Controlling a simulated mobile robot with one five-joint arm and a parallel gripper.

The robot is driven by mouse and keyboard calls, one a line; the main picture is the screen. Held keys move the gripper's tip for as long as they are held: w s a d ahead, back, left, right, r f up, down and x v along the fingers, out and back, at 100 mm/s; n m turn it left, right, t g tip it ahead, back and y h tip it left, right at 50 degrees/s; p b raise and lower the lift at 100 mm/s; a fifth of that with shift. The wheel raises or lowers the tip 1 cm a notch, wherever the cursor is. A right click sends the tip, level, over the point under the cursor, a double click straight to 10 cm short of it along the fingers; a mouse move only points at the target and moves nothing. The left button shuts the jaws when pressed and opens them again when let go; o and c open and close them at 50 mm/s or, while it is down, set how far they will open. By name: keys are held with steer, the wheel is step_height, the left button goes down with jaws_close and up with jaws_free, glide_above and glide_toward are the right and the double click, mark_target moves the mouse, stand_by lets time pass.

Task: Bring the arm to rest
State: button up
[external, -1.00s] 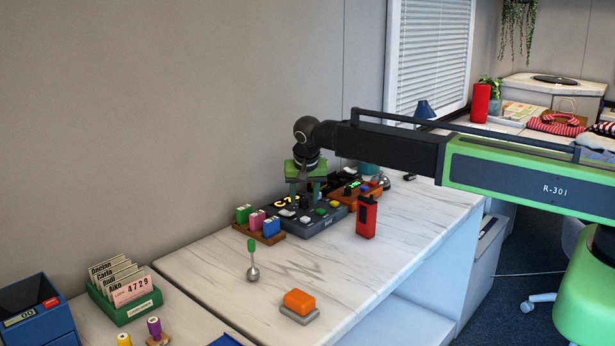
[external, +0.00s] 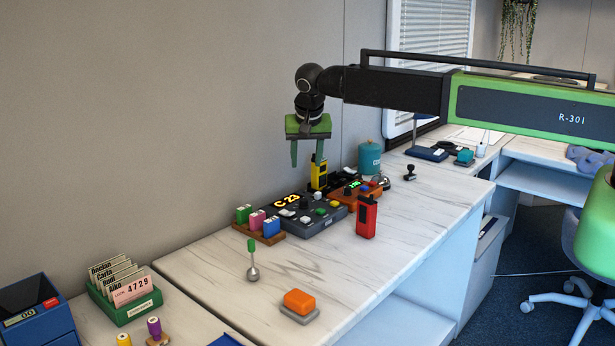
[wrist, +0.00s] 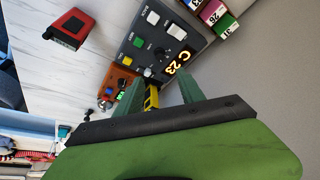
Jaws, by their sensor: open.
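My gripper (external: 308,160) hangs from the raised arm in the external view, fingers down and apart, with nothing between them. It is above the back of the marble-topped desk, over the dark grey console (external: 308,217) with the lit "C 23" display. A yellow radio (external: 319,174) stands behind the console, just right of the fingers in the picture. In the wrist view, the green fingers (wrist: 160,94) show in front of the console (wrist: 165,30), and part of the yellow radio (wrist: 151,98) shows between them.
An orange device (external: 357,191), a red radio (external: 367,216) and a teal canister (external: 369,158) stand to the right. A rack of coloured blocks (external: 258,230), a green-topped lever (external: 252,262) and an orange button (external: 298,300) sit left and in front. The wall is close behind.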

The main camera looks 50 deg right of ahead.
steer(key=p+v, duration=0.1)
steer(key=v, duration=0.1)
steer(key=shift+s+r, duration=0.1)
steer(key=shift+r, duration=0.15)
